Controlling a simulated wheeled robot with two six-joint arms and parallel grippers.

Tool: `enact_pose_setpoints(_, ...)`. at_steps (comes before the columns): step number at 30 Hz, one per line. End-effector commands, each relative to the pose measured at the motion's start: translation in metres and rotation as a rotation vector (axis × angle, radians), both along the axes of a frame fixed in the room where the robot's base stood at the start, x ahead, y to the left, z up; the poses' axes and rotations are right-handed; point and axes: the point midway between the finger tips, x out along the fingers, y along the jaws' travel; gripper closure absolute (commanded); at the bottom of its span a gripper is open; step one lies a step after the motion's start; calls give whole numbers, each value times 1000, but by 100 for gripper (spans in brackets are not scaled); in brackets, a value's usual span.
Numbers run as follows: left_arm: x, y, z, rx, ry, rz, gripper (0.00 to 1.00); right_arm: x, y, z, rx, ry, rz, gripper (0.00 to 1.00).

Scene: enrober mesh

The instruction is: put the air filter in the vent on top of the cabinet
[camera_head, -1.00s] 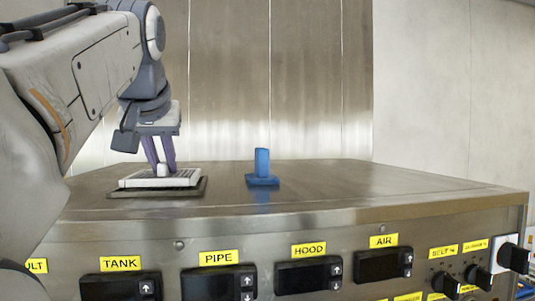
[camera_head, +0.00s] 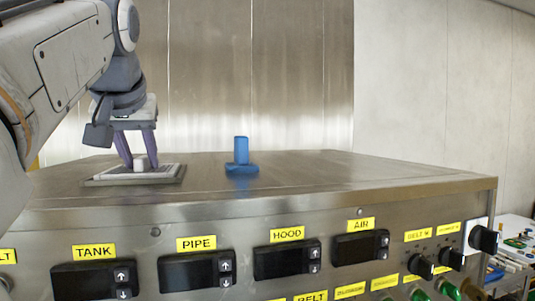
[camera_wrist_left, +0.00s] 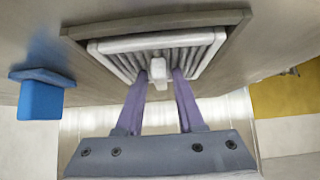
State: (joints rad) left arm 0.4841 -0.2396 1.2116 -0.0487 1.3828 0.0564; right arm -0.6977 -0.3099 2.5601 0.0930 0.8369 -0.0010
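The air filter (camera_wrist_left: 112,53) is a white, slatted panel with a small white knob (camera_head: 139,162) in its middle. It lies flat inside the grey frame of the vent (camera_head: 98,182) on top of the cabinet, at the left in the head view. The grey vent frame (camera_wrist_left: 240,30) surrounds it in the left wrist view. My left gripper (camera_head: 140,162) is open, its purple fingers apart on either side of the knob, with small gaps showing in the left wrist view (camera_wrist_left: 160,74). My right gripper is out of view.
A blue block on a blue base (camera_head: 241,152) stands on the cabinet top (camera_head: 330,172), right of the vent. The cabinet's front carries labelled displays and knobs. The top right of the cabinet is clear. A metal panel stands behind.

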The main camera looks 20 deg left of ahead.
Motion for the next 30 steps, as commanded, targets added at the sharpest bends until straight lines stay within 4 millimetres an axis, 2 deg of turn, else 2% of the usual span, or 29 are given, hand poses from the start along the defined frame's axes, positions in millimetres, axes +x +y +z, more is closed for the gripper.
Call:
enact_pose_setpoints(13, -4, -3, 5, 1, -1, 0, 46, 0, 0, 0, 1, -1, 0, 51)
enact_pose_setpoints(24, -45, -28, 56, 1, -4, -1, 46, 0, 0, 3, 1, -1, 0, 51)
enact_pose_setpoints(30, -60, -37, 72, 0, -1, -1, 46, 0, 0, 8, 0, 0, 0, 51)
